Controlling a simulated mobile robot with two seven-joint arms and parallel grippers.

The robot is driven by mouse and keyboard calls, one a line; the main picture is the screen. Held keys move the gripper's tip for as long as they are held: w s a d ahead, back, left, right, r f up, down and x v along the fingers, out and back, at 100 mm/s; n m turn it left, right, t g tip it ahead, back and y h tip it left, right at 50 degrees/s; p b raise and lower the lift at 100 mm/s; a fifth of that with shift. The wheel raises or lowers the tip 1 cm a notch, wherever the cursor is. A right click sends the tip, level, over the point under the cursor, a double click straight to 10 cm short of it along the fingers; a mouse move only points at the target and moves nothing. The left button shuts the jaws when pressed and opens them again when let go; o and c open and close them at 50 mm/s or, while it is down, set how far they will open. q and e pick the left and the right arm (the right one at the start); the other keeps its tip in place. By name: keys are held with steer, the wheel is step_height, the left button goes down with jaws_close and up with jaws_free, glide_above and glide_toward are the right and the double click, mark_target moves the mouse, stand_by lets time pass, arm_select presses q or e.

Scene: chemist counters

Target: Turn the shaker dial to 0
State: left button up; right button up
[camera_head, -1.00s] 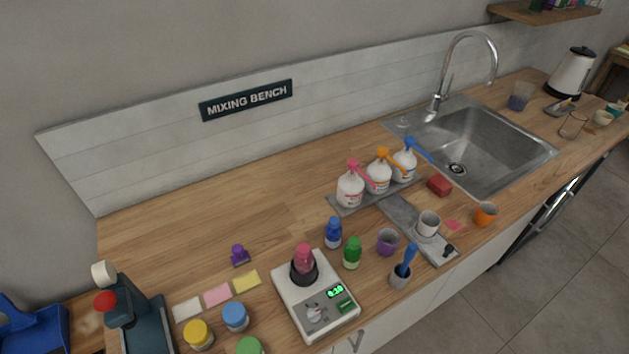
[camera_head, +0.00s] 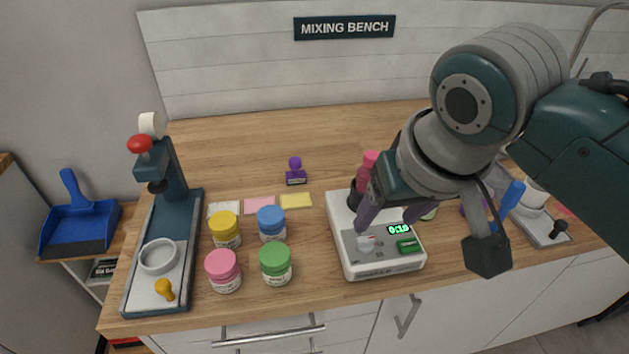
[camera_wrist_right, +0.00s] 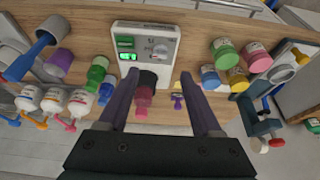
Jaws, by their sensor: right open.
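The shaker (camera_head: 345,212) is a white box near the front edge of the counter, with a pale dial (camera_head: 365,244), a lit green display (camera_head: 398,229) and a green button (camera_head: 408,246). A pink bottle (camera_head: 369,165) stands in its dark holder. My right gripper (camera_head: 388,225) is open and empty, above the shaker, its fingers partly covering it. In the right wrist view the dial (camera_wrist_right: 160,51) lies beyond and between the open fingertips (camera_wrist_right: 157,77), apart from them. The dial's exact setting is too small to read. My left gripper is out of view.
Yellow (camera_head: 224,230), blue (camera_head: 271,223), pink (camera_head: 223,270) and green (camera_head: 275,263) jars stand left of the shaker. A press-like stand (camera_head: 165,180) is further left. A purple stamp (camera_head: 296,171) sits behind. My right arm hides much of the right side.

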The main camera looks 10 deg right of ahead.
mark_target(366, 239)
steer(key=b+x, duration=0.1)
steer(key=x, duration=0.2)
steer(key=b+x, duration=0.1)
steer(key=x, duration=0.2)
steer(key=b+x, duration=0.1)
steer(key=x, duration=0.3)
steer(key=shift+w, duration=0.35)
steer(key=shift+c, duration=0.2)
jaws_close()
